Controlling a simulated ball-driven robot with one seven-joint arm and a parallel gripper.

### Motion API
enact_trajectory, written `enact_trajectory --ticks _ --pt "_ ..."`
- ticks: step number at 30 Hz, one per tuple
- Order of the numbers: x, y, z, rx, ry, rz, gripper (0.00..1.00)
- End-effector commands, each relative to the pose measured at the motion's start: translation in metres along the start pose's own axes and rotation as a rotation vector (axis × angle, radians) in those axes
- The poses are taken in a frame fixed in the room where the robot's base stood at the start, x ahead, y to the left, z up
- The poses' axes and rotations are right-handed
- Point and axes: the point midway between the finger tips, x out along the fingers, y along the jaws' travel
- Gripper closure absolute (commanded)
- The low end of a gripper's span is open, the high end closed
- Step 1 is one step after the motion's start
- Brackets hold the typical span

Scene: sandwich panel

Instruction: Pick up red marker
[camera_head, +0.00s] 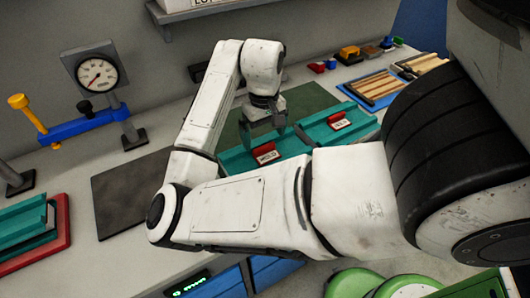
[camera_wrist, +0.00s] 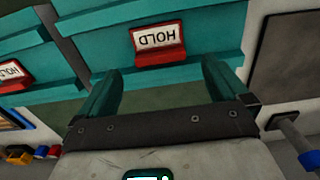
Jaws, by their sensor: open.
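A red marker with a white "HOLD" label (camera_head: 267,155) sits on a teal tray (camera_head: 235,160) on the bench. In the wrist view the marker (camera_wrist: 158,44) shows upside down at upper middle, just ahead of the space between my fingers. A second red marker with a white label (camera_head: 341,124) sits on another teal tray (camera_head: 362,128); it also shows in the wrist view (camera_wrist: 11,72) at the left edge. My gripper (camera_head: 263,128) points down near the first marker. In the wrist view its fingers (camera_wrist: 162,68) are wide apart with nothing between them.
A gauge (camera_head: 97,74) on a stand and a blue clamp with a yellow knob (camera_head: 76,129) stand at the left. A red tray (camera_head: 62,225) lies front left. A dark mat (camera_head: 125,195) has bare space. Wooden pieces (camera_head: 373,87) lie at the back right.

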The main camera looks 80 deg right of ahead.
Motion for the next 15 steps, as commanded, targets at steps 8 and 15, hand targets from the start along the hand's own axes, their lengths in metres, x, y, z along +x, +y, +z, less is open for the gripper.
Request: enact_trajectory --ticks 8,15 --pt "0.037 -0.001 0.002 -0.002 -0.002 -0.002 0.0" --pt "0.042 0.0 0.002 0.0 0.0 0.0 0.0"
